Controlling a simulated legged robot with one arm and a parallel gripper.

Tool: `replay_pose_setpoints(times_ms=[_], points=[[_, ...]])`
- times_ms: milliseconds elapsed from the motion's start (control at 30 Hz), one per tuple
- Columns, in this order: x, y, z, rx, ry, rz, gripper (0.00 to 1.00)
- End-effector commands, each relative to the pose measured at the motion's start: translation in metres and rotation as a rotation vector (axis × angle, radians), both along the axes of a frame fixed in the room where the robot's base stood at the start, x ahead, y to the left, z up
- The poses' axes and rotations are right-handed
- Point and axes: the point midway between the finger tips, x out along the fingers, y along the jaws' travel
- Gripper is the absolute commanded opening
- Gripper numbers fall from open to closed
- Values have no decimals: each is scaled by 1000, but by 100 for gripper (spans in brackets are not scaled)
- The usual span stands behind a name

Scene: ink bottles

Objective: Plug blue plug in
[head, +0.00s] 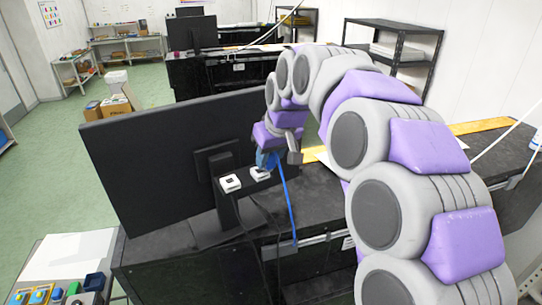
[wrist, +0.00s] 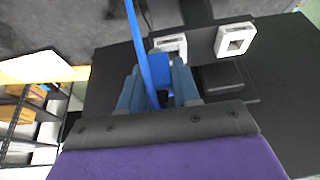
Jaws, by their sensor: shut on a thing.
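My gripper (head: 267,157) is behind the big black monitor, low over two white square sockets. In the wrist view its two blue-grey fingers (wrist: 157,88) are shut on the blue plug (wrist: 155,72). A blue cable (head: 289,205) runs from the plug down the desk front. The right-hand socket (head: 260,173) is right at the plug and partly hidden by it in the wrist view (wrist: 171,44). I cannot tell whether the plug's tip is inside it. The left-hand socket (head: 230,183) is empty, with its square opening showing in the wrist view (wrist: 235,40).
The sockets sit on a black bar by the monitor (head: 165,150) stand. The black desk (head: 320,185) extends to the right under my arm. Dark cables (head: 262,215) hang at the desk front. A table with coloured items (head: 70,290) stands at lower left.

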Motion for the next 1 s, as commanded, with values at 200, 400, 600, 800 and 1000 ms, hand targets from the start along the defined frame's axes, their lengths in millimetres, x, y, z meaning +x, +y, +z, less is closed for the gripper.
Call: replay_pose_setpoints(times_ms=[200,400,600,800,1000], points=[[-1,6,-9,-4,17,4,0],[-1,12,-11,-4,17,4,0],[-1,17,-13,-6,17,4,0],[0,21,-15,-6,17,5,0],[0,23,-16,-6,18,4,0]])
